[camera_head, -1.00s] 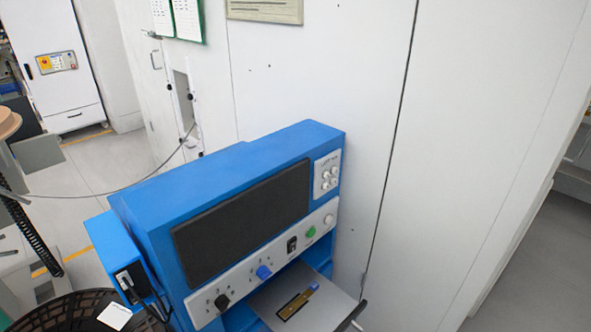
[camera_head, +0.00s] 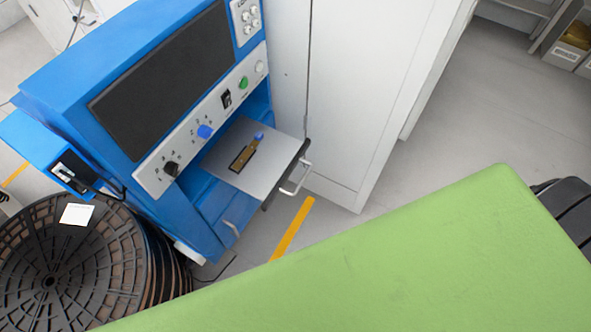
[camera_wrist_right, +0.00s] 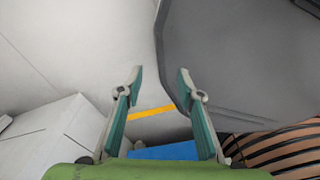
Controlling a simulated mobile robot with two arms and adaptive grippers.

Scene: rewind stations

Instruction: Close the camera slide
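The camera slide (camera_head: 225,157) is a flat grey metal tray pulled out from the front of the blue machine (camera_head: 60,80) in the head view. A small dark-and-gold piece with a blue end (camera_head: 244,157) lies on it. A metal handle (camera_head: 296,178) is on its outer end. My right gripper (camera_wrist_right: 160,82) is open and empty in the right wrist view, with nothing between its fingertips. It is apart from the slide, which I cannot make out in that view. My left gripper is in neither view.
A stack of black round reels (camera_head: 50,282) stands left of the machine. White cabinets (camera_head: 352,90) stand behind it. My green arm part covers the lower right. Grey floor is clear at the upper right.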

